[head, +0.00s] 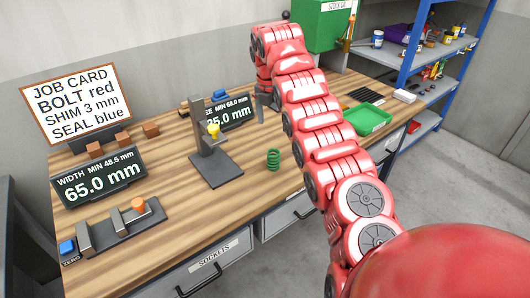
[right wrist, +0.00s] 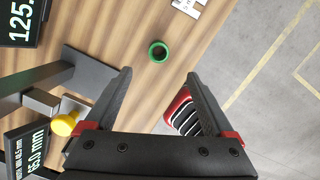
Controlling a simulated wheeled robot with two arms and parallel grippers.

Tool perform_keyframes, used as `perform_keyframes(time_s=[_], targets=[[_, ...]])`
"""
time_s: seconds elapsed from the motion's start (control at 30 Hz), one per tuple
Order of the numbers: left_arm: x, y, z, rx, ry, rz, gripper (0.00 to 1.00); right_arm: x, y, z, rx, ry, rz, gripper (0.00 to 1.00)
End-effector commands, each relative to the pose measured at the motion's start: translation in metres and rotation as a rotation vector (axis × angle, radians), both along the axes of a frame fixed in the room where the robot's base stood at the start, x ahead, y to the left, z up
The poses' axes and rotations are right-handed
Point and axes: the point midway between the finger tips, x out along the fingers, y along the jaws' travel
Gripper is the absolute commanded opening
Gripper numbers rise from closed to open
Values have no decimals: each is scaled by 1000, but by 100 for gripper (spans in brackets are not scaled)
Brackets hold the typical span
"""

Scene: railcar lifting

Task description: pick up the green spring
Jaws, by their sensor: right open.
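The green spring (head: 273,160) stands upright on the wooden bench, near its front edge and right of the yellow-knobbed gauge stand (head: 213,165). In the right wrist view the spring (right wrist: 158,51) shows end-on as a ring, beyond and between the fingertips. My right gripper (head: 262,108) is over the back of the bench, farther back than the spring and partly hidden by its own wrist. In the right wrist view my right gripper (right wrist: 160,74) is open, its two dark fingers wide apart with nothing between them. My left gripper is not in view.
A green tray (head: 367,119) lies right of my red arm. The width gauge (head: 120,228) and its display (head: 98,178) stand at the left. Another display (head: 228,113) is behind the gauge stand. The wood around the spring is clear.

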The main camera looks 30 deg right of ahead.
Motion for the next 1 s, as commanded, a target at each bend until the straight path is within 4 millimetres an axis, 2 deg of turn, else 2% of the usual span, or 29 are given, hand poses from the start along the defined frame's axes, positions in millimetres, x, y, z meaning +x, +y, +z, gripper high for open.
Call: perform_keyframes(time_s=[0.23,0.6,0.7,0.87,1.0], targets=[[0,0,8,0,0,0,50,1,-3,-27,3,3,1,88],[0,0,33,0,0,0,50,5,-12,-100,4,8,-1,88],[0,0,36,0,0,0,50,7,-14,-112,2,3,1,88],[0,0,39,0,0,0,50,8,-15,-121,1,4,2,88],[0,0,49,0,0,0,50,8,-13,-132,2,7,1,88]])
